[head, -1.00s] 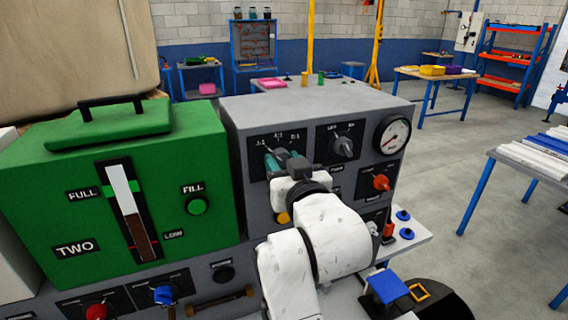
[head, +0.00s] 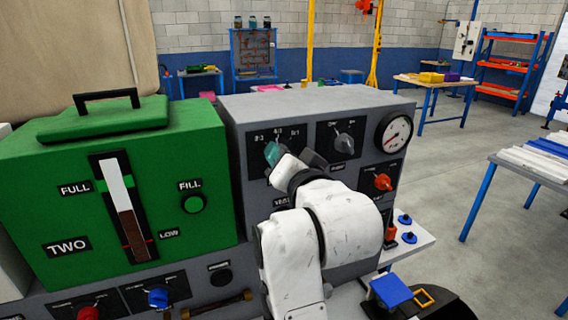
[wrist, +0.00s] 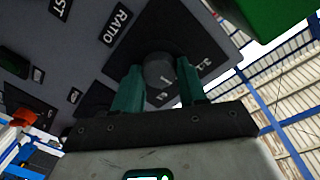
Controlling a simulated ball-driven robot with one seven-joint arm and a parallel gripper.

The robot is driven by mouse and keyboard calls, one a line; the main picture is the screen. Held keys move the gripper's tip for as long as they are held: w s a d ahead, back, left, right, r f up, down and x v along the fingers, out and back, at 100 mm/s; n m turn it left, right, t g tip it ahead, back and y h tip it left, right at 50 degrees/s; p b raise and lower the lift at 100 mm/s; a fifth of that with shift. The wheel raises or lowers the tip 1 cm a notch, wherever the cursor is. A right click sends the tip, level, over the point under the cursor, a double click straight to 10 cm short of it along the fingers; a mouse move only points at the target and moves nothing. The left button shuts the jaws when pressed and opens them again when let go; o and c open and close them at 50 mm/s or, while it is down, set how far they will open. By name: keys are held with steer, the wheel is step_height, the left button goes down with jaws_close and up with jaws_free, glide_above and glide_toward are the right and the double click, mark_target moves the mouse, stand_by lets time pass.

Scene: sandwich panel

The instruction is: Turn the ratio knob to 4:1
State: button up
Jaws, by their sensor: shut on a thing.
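The ratio knob (wrist: 158,68) is a round grey knob on a dark plate beside the RATIO label (wrist: 115,26) in the wrist view. My gripper (wrist: 160,90) has a teal finger on each side of the knob and is shut on it. A pale line shows on the knob's face. A 3:1 mark (wrist: 205,69) is legible beyond the right finger; another mark near the fingers is partly unclear. In the head view my gripper (head: 272,154) covers the knob, and several small white scale marks (head: 278,134) show above it.
To the right on the grey machine (head: 235,112) are another grey knob (head: 344,143), a gauge (head: 394,132) and a red knob (head: 383,182). A green hopper box (head: 30,170) stands close on the left. Blue and red knobs sit below it.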

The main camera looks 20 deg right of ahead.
steer(key=shift+m, duration=0.6)
steer(key=o, duration=1.1)
steer(key=shift+d, duration=0.1)
steer(key=shift+c, duration=0.2)
steer(key=s+b, duration=0.2)
steer(key=s, duration=0.8)
steer(key=shift+s+a+r, duration=0.3)
steer(key=shift+s+a, duration=0.05)
steer(key=shift+s, duration=0.05)
